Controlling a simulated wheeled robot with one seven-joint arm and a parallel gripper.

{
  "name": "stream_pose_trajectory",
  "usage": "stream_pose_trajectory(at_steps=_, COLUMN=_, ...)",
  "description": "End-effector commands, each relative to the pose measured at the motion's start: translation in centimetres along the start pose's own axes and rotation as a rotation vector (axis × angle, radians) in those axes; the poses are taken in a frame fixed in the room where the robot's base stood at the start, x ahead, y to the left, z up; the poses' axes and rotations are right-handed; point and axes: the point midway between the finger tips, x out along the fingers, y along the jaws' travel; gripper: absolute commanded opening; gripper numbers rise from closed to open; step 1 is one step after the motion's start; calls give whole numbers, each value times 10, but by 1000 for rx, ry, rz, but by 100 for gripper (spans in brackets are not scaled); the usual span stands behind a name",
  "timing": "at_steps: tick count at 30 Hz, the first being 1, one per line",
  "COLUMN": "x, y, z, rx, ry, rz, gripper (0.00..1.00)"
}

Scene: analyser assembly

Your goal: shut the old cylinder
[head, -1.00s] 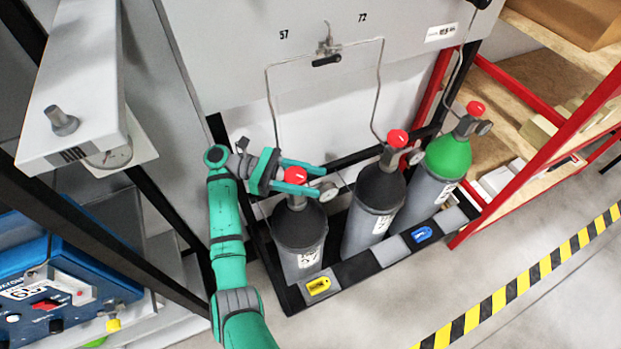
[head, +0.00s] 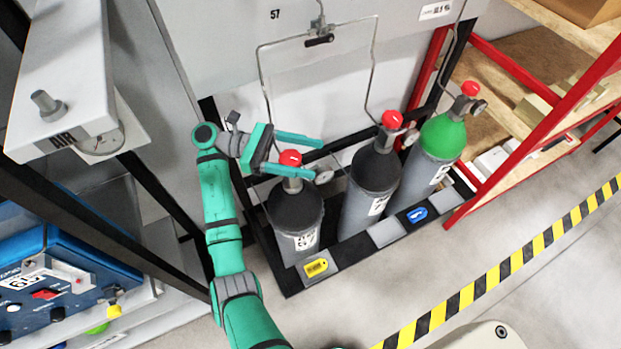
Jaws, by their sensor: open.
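Three gas cylinders stand in a black rack (head: 285,272). The left one (head: 297,215) has a black shoulder, a red valve knob (head: 290,158) and a yellow tag (head: 316,267) on the rack in front of it. The middle one (head: 372,178) also has a black shoulder and a red knob (head: 392,119). The right one (head: 436,150) has a green shoulder and a red knob (head: 470,88). My gripper (head: 311,156) is open, its two teal fingers on either side of the left cylinder's red knob. I cannot tell whether they touch it. The frames do not show which cylinder is old.
A changeover lever (head: 319,40) with thin pipes is on the wall panel above the cylinders, near the number 57. A blue tag (head: 417,214) is on the rack front. Red-framed shelves (head: 540,100) stand right; a blue instrument (head: 60,275) is at left. Striped tape (head: 500,275) crosses the floor.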

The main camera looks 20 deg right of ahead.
Motion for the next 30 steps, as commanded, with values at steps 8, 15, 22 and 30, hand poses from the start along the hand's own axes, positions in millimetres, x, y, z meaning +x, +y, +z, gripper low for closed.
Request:
stream_pose_trajectory(at_steps=8, x=12, y=-35, z=42, rx=5, ry=2, rz=1, gripper=63)
stream_pose_trajectory(at_steps=15, x=24, y=-75, z=63, rx=3, ry=0, rz=3, gripper=63)
stream_pose_trajectory(at_steps=22, x=36, y=-107, z=78, rx=2, ry=1, rz=2, gripper=63)
stream_pose_trajectory(at_steps=30, x=41, y=-122, z=85, rx=1, ry=1, rz=1, gripper=63)
